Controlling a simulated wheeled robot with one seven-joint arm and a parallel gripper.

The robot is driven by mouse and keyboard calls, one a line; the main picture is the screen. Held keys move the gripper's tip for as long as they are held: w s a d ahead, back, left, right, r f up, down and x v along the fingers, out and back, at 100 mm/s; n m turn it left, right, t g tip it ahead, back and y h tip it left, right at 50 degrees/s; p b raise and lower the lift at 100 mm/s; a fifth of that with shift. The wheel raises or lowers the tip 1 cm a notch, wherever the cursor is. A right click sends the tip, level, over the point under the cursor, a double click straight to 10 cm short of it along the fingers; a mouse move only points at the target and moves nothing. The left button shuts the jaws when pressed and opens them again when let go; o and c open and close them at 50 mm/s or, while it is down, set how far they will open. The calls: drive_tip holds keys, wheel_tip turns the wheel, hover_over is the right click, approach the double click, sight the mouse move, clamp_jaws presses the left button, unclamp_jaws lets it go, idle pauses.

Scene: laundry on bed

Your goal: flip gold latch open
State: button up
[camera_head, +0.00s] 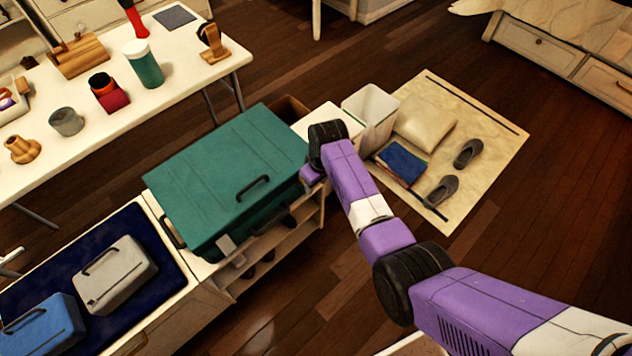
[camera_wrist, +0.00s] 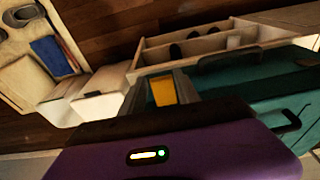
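A large closed teal case (camera_head: 230,170) lies on a low cabinet in the head view; it also shows in the wrist view (camera_wrist: 270,85). In the head view my gripper (camera_head: 311,177) is at the right end of the case and hides the gold latch. A grey latch (camera_head: 226,246) shows on the case's near side.
The low cabinet has open shelves (camera_head: 270,258) under the case. A white bin (camera_head: 371,112) and a rug (camera_head: 500,150) with slippers and a cushion lie to the right. Grey (camera_head: 115,275) and blue (camera_head: 42,328) small cases lie left. A white table (camera_head: 190,92) stands behind.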

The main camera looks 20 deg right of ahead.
drive_tip(key=shift+o, duration=0.8)
wheel_tip(320, 180, up, 8)
drive_tip(key=s+p, duration=0.1)
drive_tip(key=shift+d+f, duration=0.15)
drive_tip(key=shift+d, duration=0.05)
